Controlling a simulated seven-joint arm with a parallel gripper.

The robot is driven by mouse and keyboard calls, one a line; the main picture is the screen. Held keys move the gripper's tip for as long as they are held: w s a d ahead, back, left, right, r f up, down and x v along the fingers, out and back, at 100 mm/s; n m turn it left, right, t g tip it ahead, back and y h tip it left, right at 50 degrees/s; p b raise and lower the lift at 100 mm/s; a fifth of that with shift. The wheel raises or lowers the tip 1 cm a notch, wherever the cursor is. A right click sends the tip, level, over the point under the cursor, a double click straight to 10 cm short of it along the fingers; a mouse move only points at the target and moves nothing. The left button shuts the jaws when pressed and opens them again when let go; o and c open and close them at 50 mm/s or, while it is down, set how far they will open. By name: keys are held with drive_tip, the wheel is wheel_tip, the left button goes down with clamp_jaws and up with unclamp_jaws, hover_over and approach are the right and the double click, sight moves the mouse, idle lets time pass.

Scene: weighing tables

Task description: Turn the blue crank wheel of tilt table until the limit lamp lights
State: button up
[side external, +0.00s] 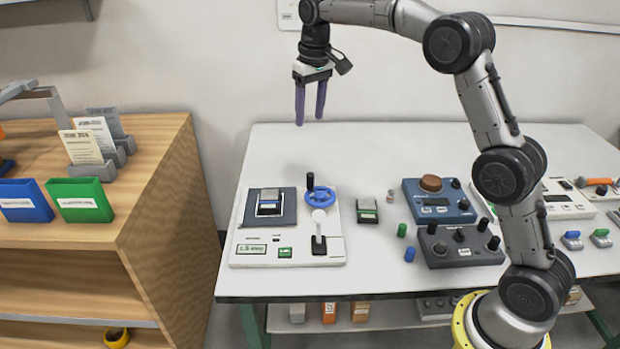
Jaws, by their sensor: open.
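The tilt table is a white panel (252,252) at the left of the white work table. The blue crank wheel (320,197) sits at its upper right, with a black upright knob (310,181) at the wheel's rim. A dark square platform (282,212) with a small block on it lies left of the wheel. A lit green display (251,249) and a small green button (285,252) are at the front. I cannot tell which part is the limit lamp. My gripper (310,122) is open and empty, pointing down, high above and behind the wheel, touching nothing.
A small dark device with a green front (367,211) stands right of the panel. Green (402,230) and blue (409,254) cylinders, a blue instrument (419,207) and a dark control box (452,249) are further right. A wooden shelf (150,200) stands left. The table's back left is clear.

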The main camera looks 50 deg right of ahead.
drive_tip(key=g, duration=0.1)
approach(310, 174)
wheel_tip(310, 174, down, 11)
drive_tip(key=shift+w+d+f, duration=0.15)
idle(0.3)
clamp_jaws()
